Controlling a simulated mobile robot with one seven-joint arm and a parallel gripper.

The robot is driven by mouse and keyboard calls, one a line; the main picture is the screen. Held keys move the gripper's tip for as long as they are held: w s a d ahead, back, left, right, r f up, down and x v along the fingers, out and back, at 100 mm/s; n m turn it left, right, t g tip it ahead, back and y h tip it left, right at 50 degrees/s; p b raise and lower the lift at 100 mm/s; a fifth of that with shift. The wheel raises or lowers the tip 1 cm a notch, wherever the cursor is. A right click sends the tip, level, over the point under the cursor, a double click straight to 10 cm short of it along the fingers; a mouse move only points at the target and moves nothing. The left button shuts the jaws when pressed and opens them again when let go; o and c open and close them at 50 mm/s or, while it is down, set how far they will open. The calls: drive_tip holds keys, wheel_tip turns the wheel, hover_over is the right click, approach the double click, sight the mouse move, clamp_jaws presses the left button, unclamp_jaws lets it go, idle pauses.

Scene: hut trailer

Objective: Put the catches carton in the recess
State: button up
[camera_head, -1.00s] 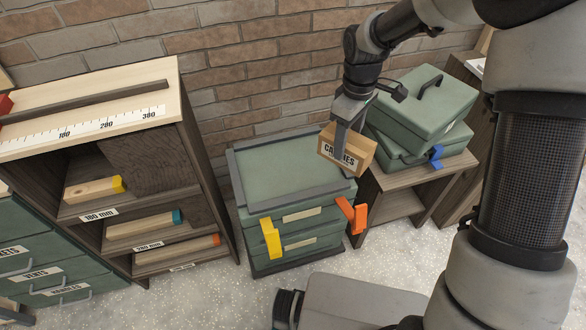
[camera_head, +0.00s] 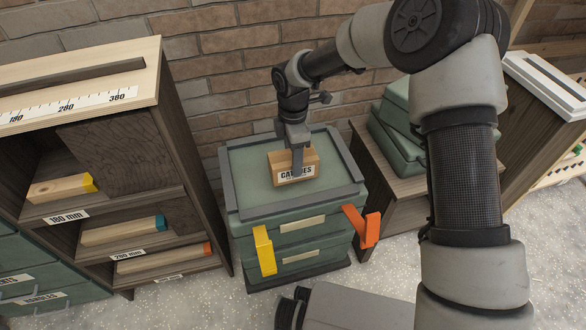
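The carton (camera_head: 282,175) is a small tan box with a white label. A gripper finger covers the middle of the label, and the letters that show start with "CA" and end in "ES". My gripper (camera_head: 297,158) points down and is shut on the carton, one finger in front of it; the other finger is hidden. The carton is over the recess, the flat green top inside a grey rim (camera_head: 228,182) on the stack of green cases. I cannot tell whether the carton touches the surface.
An orange latch (camera_head: 368,226) and a yellow latch (camera_head: 264,250) stick out from the stack. A wooden shelf unit (camera_head: 147,60) stands left. Right, more green cases (camera_head: 393,140) sit on a low table (camera_head: 410,184), partly behind my arm. Bare green top surrounds the carton.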

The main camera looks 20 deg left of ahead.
wheel_tip(320, 180, down, 4)
drive_tip(key=shift+f+b, duration=0.1)
drive_tip(key=shift+b, duration=0.4)
drive_tip(key=o, duration=1.4)
drive_tip(key=shift+f, duration=0.15)
wheel_tip(320, 180, up, 12)
drive_tip(key=p, duration=0.3)
drive_tip(key=shift+r, duration=0.2)
